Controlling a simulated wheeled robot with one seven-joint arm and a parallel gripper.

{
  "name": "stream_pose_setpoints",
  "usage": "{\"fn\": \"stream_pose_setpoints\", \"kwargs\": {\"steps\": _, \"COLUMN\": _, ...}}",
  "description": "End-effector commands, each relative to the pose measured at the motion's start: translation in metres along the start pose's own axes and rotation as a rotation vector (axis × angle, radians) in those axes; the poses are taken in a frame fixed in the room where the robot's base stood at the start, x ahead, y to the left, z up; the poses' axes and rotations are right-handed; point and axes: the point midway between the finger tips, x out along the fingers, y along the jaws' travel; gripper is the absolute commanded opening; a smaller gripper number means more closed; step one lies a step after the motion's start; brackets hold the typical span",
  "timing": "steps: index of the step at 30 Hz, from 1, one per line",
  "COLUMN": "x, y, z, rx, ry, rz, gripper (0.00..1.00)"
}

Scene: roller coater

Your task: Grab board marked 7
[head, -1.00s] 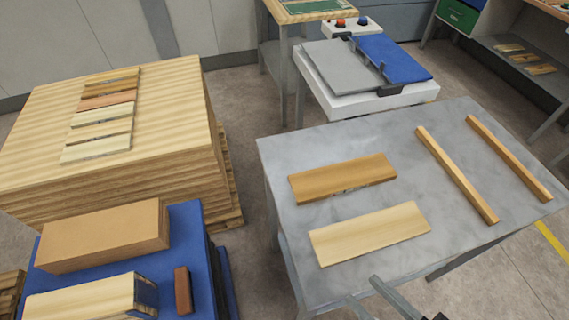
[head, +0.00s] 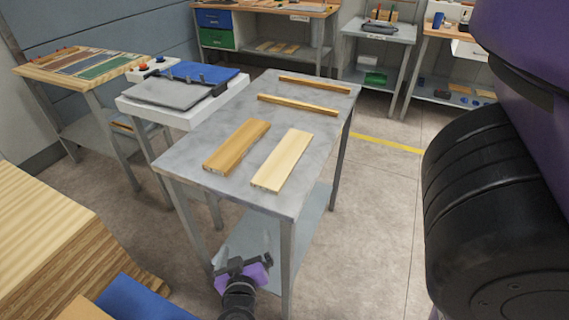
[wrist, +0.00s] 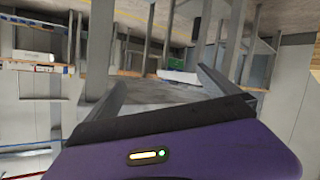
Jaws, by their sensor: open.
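A brown board (head: 237,146) and a paler board (head: 282,160) lie flat side by side on the grey table (head: 205,133) in the head view. Small dark marks show on their near end edges, too small to read, so I cannot tell which board is marked 7. My gripper (head: 243,252) is low in front of the table's near side, below the tabletop and apart from both boards. In the wrist view my gripper (wrist: 161,79) has its fingers spread with nothing between them. No board can be made out clearly there.
Two narrow wood strips (head: 298,104) (head: 315,84) lie at the table's far end. A white stand with grey and blue plates (head: 170,91) stands close on its left. A wooden stack (head: 45,225) and a blue surface (head: 125,300) are at lower left. Floor (head: 375,190) is clear at right.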

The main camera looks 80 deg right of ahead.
Motion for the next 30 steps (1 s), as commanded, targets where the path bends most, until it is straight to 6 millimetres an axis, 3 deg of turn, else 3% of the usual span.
{"fn": "stream_pose_setpoints", "kwargs": {"steps": 2, "x": 0.010, "y": 0.006, "z": -0.025, "rx": 0.105, "ry": 0.053, "rz": 0.146, "gripper": 1.00}}
{"fn": "stream_pose_setpoints", "kwargs": {"steps": 6, "x": 0.009, "y": 0.024, "z": -0.060, "rx": 0.263, "ry": 0.140, "rz": 0.344, "gripper": 1.00}}
{"fn": "stream_pose_setpoints", "kwargs": {"steps": 12, "x": -0.001, "y": 0.039, "z": -0.087, "rx": 0.412, "ry": 0.229, "rz": 0.509, "gripper": 1.00}}
{"fn": "stream_pose_setpoints", "kwargs": {"steps": 17, "x": 0.004, "y": 0.050, "z": -0.095, "rx": 0.446, "ry": 0.249, "rz": 0.548, "gripper": 1.00}}
{"fn": "stream_pose_setpoints", "kwargs": {"steps": 24, "x": 0.037, "y": 0.072, "z": -0.099, "rx": 0.443, "ry": 0.248, "rz": 0.547, "gripper": 1.00}}
{"fn": "stream_pose_setpoints", "kwargs": {"steps": 30, "x": 0.052, "y": 0.080, "z": -0.100, "rx": 0.444, "ry": 0.248, "rz": 0.543, "gripper": 1.00}}
